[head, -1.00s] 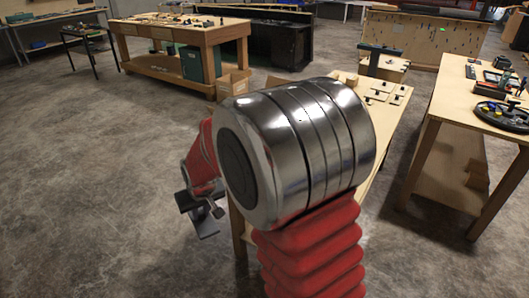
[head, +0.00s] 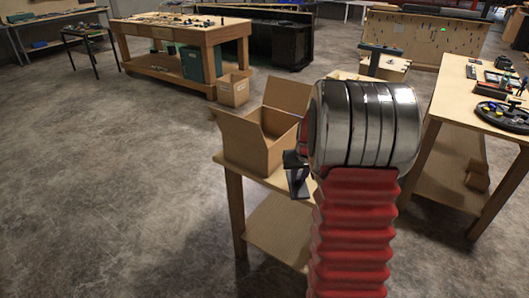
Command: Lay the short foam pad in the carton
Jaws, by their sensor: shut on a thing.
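The carton (head: 243,146) is an open brown cardboard box with raised flaps. It stands on a wooden table left of my arm, and its inside is partly in view. My gripper (head: 296,166) is small and dark in the head view, just beyond the carton's right front side. It is shut on a dark grey piece (head: 299,184), which looks like the foam pad. The piece hangs low beside the carton, outside it. Its length and the jaws' grip on it are hard to make out. My arm hides much of the table to the right.
A smaller cardboard box (head: 234,90) stands behind the carton. A workbench with tools (head: 190,27) is at the back left. The floor at left is open.

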